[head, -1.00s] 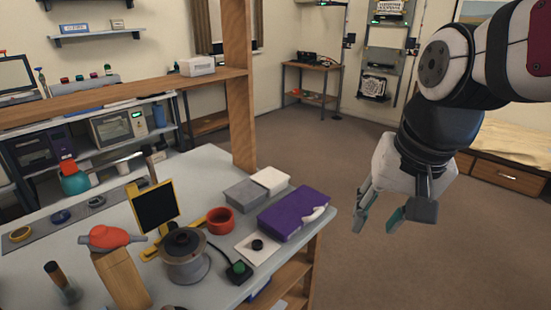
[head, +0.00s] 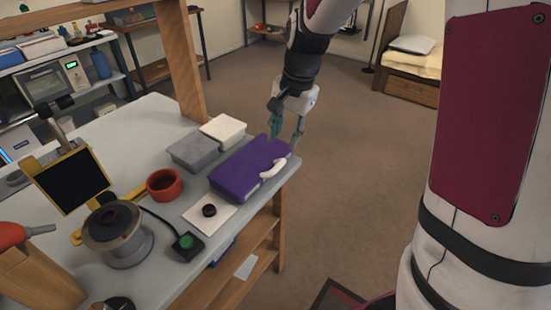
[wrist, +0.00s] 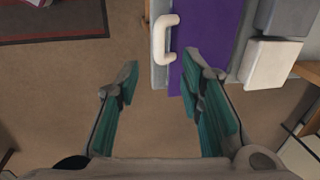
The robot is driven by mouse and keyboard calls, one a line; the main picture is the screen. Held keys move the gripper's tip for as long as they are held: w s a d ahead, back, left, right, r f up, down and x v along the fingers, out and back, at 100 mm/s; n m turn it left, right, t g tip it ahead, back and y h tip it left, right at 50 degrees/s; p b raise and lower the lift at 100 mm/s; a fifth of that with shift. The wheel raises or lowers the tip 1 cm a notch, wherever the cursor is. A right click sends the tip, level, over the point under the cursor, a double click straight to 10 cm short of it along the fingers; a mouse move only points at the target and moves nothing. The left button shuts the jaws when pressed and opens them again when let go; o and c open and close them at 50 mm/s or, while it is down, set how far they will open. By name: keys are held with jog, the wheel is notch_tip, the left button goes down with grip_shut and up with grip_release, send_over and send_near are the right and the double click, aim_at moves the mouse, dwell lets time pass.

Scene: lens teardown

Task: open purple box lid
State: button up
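The purple box (head: 240,168) lies on the workbench near its right edge, with its lid down. A white handle (head: 274,169) is on the side facing the bench edge. In the wrist view the purple box (wrist: 210,50) and its white handle (wrist: 164,40) are at the top. My gripper (head: 287,127) is just past the box's far right corner. In the wrist view my gripper (wrist: 158,75) has its teal-padded fingers wide apart with nothing between them. The handle lies beyond the gap between the fingertips, and the right finger overlaps the box's end in the picture.
A grey box (head: 192,150) and a white box (head: 223,131) stand beside the purple box. A red ring-shaped container (head: 164,184), a white plate with a black disc (head: 209,211) and a green button (head: 187,243) are nearby. Open floor (head: 345,150) lies right of the bench.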

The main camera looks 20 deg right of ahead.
aim_at(278, 166)
jog(key=f, duration=0.3)
jog(key=w+f+b, duration=0.1)
jog(key=f, duration=0.3)
jog(key=a+f, duration=0.1)
jog(key=f, duration=0.2)
jog(key=shift+w+f, duration=0.2)
jog(key=shift+c, duration=0.6)
jog(key=shift+a, duration=0.1)
grip_shut()
